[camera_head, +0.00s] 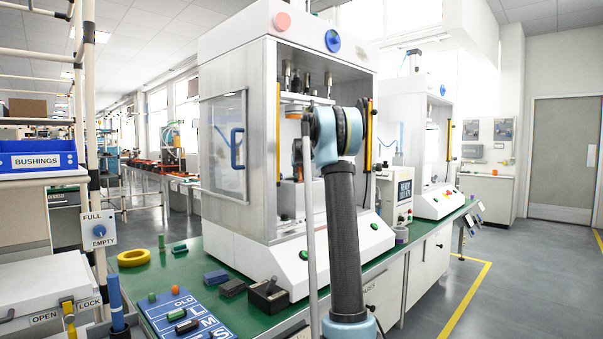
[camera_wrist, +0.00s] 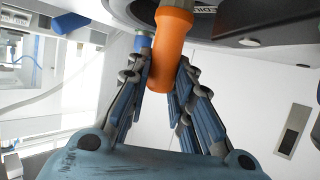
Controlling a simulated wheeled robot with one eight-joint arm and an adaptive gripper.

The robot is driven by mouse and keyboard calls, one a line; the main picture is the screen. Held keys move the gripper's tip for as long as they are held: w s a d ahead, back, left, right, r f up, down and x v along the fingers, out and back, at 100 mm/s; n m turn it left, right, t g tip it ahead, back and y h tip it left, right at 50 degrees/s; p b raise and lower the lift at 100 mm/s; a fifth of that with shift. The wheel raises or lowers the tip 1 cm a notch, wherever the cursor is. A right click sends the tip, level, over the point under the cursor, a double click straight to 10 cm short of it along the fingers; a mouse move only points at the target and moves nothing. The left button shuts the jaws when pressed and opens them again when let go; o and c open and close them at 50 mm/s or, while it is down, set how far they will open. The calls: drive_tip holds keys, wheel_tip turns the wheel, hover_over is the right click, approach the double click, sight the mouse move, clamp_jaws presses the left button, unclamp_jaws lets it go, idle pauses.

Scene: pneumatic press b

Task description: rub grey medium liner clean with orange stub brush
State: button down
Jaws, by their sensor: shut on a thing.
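The orange stub brush (camera_wrist: 171,42) is a plain orange cylinder in the wrist view, between the blue fingers of my gripper (camera_wrist: 162,76). My gripper is shut on it. The brush's far end reaches up to a dark round part with partly cut-off lettering that seems to read MEDIUM; I take this to be the grey medium liner (camera_wrist: 232,20). I cannot tell whether brush and liner touch, nor see any dirt on the liner. In the head view my arm reaches into the press (camera_head: 232,120) and hides the gripper and most of the work area.
The press has a clear left door, a yellow bar and metal posts around its opening. The grey floor at right is clear.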

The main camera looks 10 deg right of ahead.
drive_tip(key=shift+s+a, duration=0.65)
drive_tip(key=shift+a, duration=0.25)
drive_tip(key=shift+s+a, duration=0.65)
drive_tip(key=shift+a, duration=0.25)
drive_tip(key=shift+w+a+f, duration=0.1)
drive_tip(key=shift+w+a, duration=0.1)
drive_tip(key=shift+w+d, duration=0.55)
drive_tip(key=shift+d, duration=0.25)
drive_tip(key=shift+w+d, duration=0.5)
drive_tip(key=shift+d, duration=0.25)
drive_tip(key=shift+w+d, duration=0.55)
drive_tip(key=shift+d, duration=0.2)
drive_tip(key=shift+w+d, duration=0.55)
drive_tip(key=shift+d, duration=0.2)
drive_tip(key=shift+s+a, duration=0.75)
drive_tip(key=shift+a, duration=0.25)
drive_tip(key=shift+s+a, duration=0.7)
drive_tip(key=shift+a, duration=0.35)
drive_tip(key=shift+s+a, duration=0.75)
drive_tip(key=shift+a, duration=0.25)
wheel_tip(320, 180, up, 6)
